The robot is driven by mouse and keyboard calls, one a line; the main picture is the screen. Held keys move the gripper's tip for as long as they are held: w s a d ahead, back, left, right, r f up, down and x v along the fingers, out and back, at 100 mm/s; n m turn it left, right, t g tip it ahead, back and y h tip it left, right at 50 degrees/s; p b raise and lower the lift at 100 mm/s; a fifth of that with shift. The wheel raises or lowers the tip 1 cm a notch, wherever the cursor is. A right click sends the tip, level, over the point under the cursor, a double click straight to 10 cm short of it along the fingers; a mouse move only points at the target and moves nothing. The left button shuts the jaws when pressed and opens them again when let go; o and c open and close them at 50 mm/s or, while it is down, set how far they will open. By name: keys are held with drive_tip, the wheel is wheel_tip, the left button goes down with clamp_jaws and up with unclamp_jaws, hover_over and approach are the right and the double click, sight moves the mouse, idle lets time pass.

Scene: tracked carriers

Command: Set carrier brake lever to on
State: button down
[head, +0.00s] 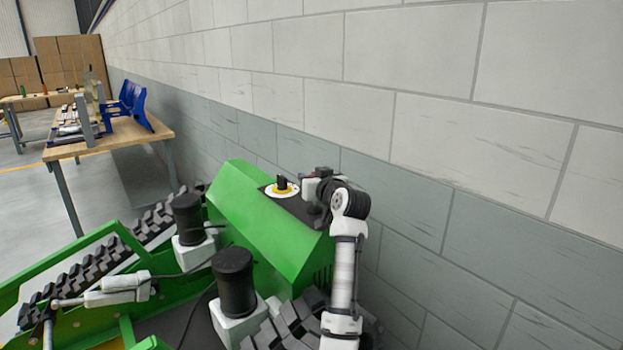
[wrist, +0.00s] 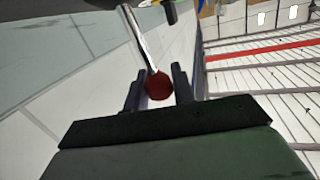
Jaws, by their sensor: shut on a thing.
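The carrier (head: 262,236) is a green tracked machine close to the block wall. Its brake lever shows in the wrist view as a thin metal rod (wrist: 143,42) ending in a round red knob (wrist: 158,86). My gripper (wrist: 158,88) has one dark finger on each side of the knob and is shut on it. In the head view my gripper (head: 318,186) is at the top right end of the green housing, beside the wall. The lever is hidden there behind my gripper and wrist, and its setting cannot be read.
A black rotary knob on a yellow and white disc (head: 282,188) sits just left of my gripper. Two black cylinders on white blocks (head: 234,283) stand nearer. The block wall (head: 450,190) is close on the right. A workbench (head: 108,138) with blue bins stands at the back left.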

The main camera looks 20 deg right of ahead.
drive_tip(key=shift+w+a+f, duration=0.2)
drive_tip(key=shift+a+f, duration=0.25)
drive_tip(key=shift+f, duration=0.05)
drive_tip(key=c, duration=1.2)
unclamp_jaws()
drive_tip(key=shift+w+a, duration=0.1)
drive_tip(key=shift+a, duration=0.05)
drive_tip(key=shift+d+r, duration=0.2)
drive_tip(key=shift+d, duration=0.05)
drive_tip(key=shift+s+d, duration=0.15)
drive_tip(key=shift+s, duration=0.45)
drive_tip(key=s+d+r+b, duration=0.1)
drive_tip(key=s+b, duration=0.3)
drive_tip(key=s, duration=0.8)
drive_tip(key=shift+s+r, duration=0.3)
drive_tip(key=shift+s, duration=0.05)
